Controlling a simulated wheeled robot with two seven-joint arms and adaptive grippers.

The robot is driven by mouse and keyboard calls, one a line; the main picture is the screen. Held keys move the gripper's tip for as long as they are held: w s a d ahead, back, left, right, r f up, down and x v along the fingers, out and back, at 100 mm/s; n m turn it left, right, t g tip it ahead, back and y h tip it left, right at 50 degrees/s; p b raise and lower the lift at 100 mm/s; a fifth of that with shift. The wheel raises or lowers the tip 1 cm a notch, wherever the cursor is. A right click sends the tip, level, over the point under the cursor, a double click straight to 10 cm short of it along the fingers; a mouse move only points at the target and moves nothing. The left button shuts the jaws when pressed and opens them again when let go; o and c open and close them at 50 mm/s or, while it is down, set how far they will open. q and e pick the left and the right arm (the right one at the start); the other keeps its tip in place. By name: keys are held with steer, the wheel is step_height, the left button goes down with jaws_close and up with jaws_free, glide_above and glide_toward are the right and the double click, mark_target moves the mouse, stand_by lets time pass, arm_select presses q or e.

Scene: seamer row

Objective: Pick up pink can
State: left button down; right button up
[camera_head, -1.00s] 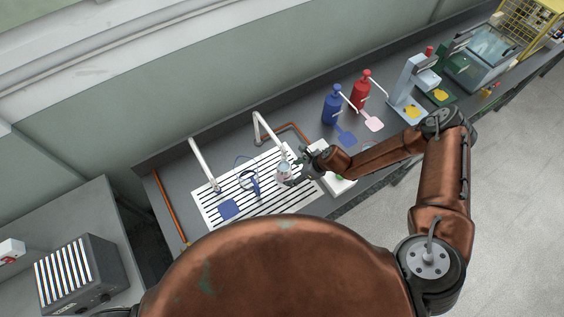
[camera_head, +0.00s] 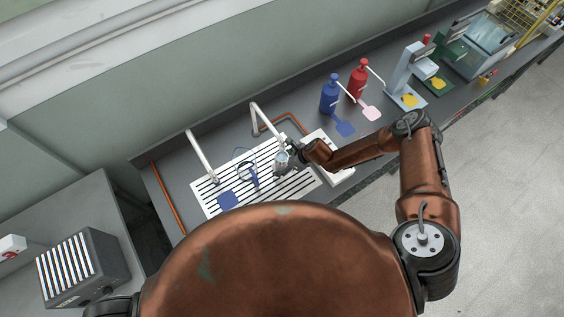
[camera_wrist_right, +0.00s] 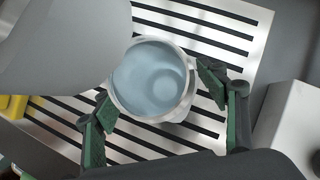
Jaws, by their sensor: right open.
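An open can (camera_head: 281,164) stands on the slatted drain board, near the end of a white spout. Its outside looks pale; I cannot make out a pink colour. In the right wrist view the can (camera_wrist_right: 152,82) is upright, with a pale rim and an empty-looking blue-grey inside. My right gripper (camera_head: 288,153) is at the can. In the wrist view its two dark green fingers (camera_wrist_right: 155,88) are open on either side of the can, with a visible gap at the right finger. Contact at the left finger is unclear. My left gripper is out of view.
The white spout (camera_head: 265,117) reaches over the board near the can; its grey end (camera_wrist_right: 65,40) looms close in the wrist view. A white box (camera_wrist_right: 291,125) is to the right. Blue (camera_head: 329,97) and red (camera_head: 359,80) bottles stand farther right. The drain board (camera_head: 222,180) has blue items left.

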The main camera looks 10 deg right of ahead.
steer(key=c, duration=1.7)
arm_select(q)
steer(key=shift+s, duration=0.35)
arm_select(e)
steer(key=shift+r, duration=0.1)
